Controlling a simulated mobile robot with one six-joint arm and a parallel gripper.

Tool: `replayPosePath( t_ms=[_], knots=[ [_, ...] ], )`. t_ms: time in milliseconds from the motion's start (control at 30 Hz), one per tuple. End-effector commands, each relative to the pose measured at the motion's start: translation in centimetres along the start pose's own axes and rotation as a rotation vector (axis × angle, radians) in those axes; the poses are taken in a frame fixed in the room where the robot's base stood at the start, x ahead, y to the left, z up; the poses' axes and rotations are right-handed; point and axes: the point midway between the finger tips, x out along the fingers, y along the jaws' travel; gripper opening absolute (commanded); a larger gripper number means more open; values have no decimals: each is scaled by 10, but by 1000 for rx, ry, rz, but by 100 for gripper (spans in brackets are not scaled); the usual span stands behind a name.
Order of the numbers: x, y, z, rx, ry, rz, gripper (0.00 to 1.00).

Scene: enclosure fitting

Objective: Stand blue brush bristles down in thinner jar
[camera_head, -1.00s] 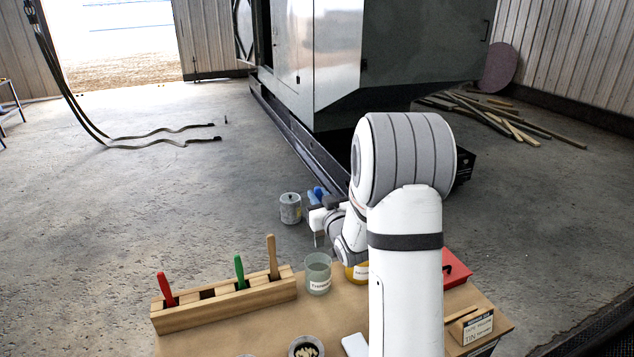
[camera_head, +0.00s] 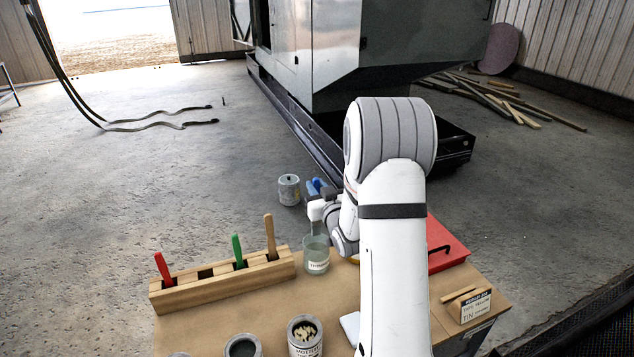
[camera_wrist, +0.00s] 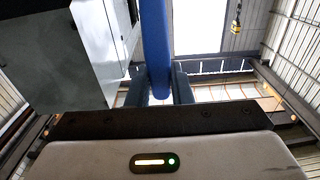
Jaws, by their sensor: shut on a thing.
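The blue brush (camera_wrist: 155,45) is between the two fingers of my gripper (camera_wrist: 160,85) in the wrist view, and the fingers are shut on its handle. In the head view the blue handle (camera_head: 319,184) shows above my gripper (camera_head: 318,190). The jar is clear glass with a white label and stands on the bench.
A wooden rack (camera_head: 225,285) holds a red brush (camera_head: 164,268), a green brush (camera_head: 238,250) and a tan-handled brush (camera_head: 270,237) left of the jar. Open tins (camera_head: 305,342) stand in front. A red box (camera_head: 445,250) lies right of my arm. A yellow jar is mostly hidden behind my arm.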

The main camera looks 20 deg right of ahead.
Motion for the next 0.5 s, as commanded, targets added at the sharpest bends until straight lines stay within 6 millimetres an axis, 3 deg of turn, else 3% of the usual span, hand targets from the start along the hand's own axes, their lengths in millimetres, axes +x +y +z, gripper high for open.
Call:
replayPosePath(
  t_ms=[500],
  knots=[
    [-2,1,41,-1,1,1,0]
  ],
)
